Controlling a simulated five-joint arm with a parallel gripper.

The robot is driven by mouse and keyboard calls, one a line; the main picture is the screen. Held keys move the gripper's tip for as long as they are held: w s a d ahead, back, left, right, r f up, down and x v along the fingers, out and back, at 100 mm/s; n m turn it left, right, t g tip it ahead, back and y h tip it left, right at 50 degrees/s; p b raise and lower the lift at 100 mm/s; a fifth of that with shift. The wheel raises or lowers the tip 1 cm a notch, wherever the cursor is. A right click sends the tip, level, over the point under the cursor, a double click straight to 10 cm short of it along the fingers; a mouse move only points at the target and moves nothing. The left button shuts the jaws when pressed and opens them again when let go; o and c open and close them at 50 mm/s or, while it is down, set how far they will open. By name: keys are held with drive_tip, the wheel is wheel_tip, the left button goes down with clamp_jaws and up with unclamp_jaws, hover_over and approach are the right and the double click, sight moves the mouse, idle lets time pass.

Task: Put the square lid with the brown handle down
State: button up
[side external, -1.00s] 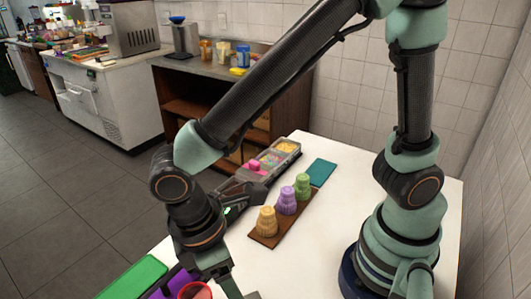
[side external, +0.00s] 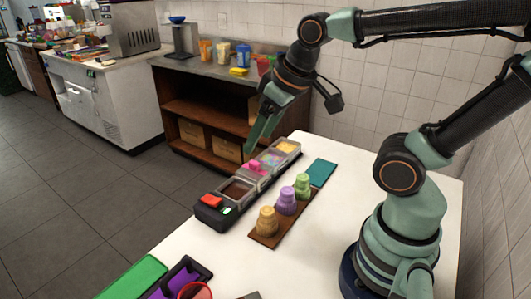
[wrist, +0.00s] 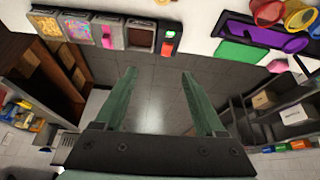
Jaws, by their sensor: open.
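My gripper (side external: 262,132) is raised above the far left side of the table, with its fingers pointing down. In the wrist view my gripper (wrist: 158,75) is open, with only floor showing between its fingers. A row of square topping compartments (side external: 237,190) runs along the table's left edge, apart from my gripper. The nearest compartment has brown contents; it also shows in the wrist view (wrist: 141,38). A pink piece (side external: 256,168) sits on the compartment beside it. I cannot make out a square lid with a brown handle in either view.
A brown board (side external: 263,238) holds yellow, purple and green cups. A red piece (side external: 211,200) sits at the row's near end. A teal mat (side external: 321,173), a green block (side external: 133,277) and a purple tray (side external: 168,284) also lie on the white table (side external: 330,240).

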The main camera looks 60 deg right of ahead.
drive_tip(key=shift+o, duration=0.4)
drive_tip(key=shift+s+d+r+m, duration=0.1)
drive_tip(key=shift+d+r+m, duration=0.1)
drive_tip(key=shift+d, duration=0.2)
drive_tip(key=shift+d+r+m, duration=0.1)
drive_tip(key=shift+d+m, duration=0.1)
drive_tip(key=shift+d, duration=0.2)
drive_tip(key=shift+a+f, duration=0.1)
drive_tip(key=s+a+f+n+g, duration=0.2)
drive_tip(key=s+a+f+n, duration=0.15)
drive_tip(key=a, duration=0.35)
drive_tip(key=s+a+f+n+g, duration=0.1)
drive_tip(key=s+a+f+n, duration=0.1)
drive_tip(key=a+f+n, duration=0.35)
drive_tip(key=s+a+f+n+g, duration=0.2)
drive_tip(key=a, duration=0.7)
drive_tip(key=shift+n, duration=0.3)
drive_tip(key=f, duration=0.6)
drive_tip(key=shift+s+a, duration=0.15)
drive_tip(key=shift+s, duration=0.25)
drive_tip(key=shift+s+f, duration=0.2)
drive_tip(key=shift+f, duration=0.95)
drive_tip(key=shift+s+f, duration=0.2)
drive_tip(key=shift+f, duration=1.7)
